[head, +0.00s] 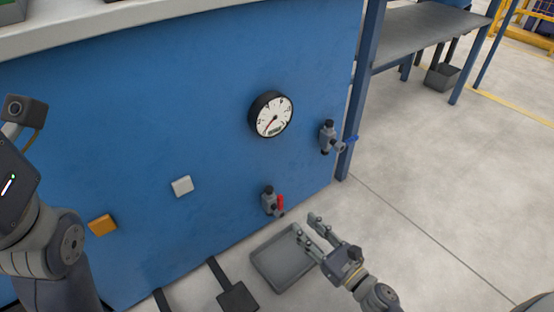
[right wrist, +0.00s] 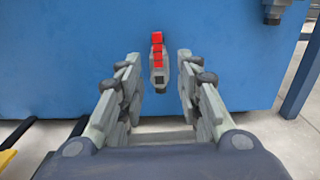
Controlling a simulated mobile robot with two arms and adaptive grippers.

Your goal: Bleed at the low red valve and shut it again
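The low red valve (head: 268,199) sits near the bottom of the blue panel, a grey body with a red lever. In the right wrist view its red lever (right wrist: 157,48) stands roughly upright, between and beyond my fingertips. My right gripper (head: 306,225) is open and empty, in front of the valve to its lower right in the head view, apart from it. In the right wrist view both fingers of the gripper (right wrist: 157,60) are spread wide. My left arm shows at the left edge, but its gripper fingers are not visible.
A round gauge (head: 272,114) is above the valve, its red needle pointing lower left. A blue-handled valve (head: 329,137) is higher right. A grey tray (head: 281,277) lies on the floor below. White (head: 182,186) and orange (head: 102,225) blocks are on the panel. Floor at right is clear.

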